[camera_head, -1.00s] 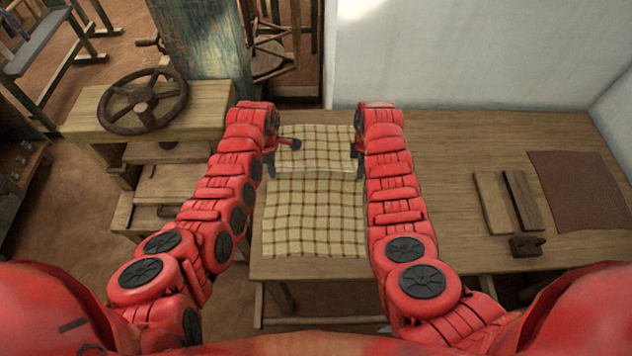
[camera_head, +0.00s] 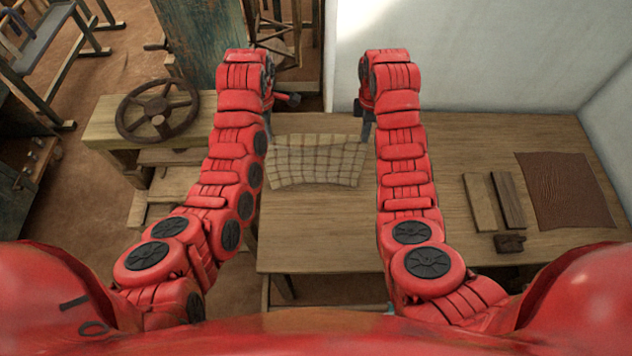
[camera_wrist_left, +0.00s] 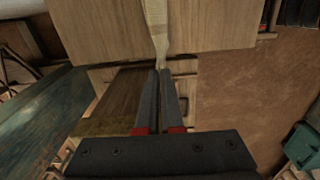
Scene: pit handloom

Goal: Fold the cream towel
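The cream towel (camera_head: 317,160), checked with brown lines, spans the space between my two grippers over the far part of the wooden table. Its lower edge curves, and it appears to hang from its two far corners. In the left wrist view it shows nearly edge-on as a narrow cream strip (camera_wrist_left: 157,28) running into the fingertips. My left gripper (camera_wrist_left: 160,72) is shut on its left corner; in the head view my arm mostly hides that gripper. My right gripper (camera_head: 368,130) is at its right corner and appears shut on it, with the fingertips small and partly hidden.
The wooden table (camera_head: 320,235) is bare in front of the towel. At the right lie two wooden slats (camera_head: 480,203), a small dark block (camera_head: 509,243) and a brown cloth (camera_head: 565,190). A handwheel (camera_head: 157,110) stands left; a white wall (camera_head: 460,60) rises behind.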

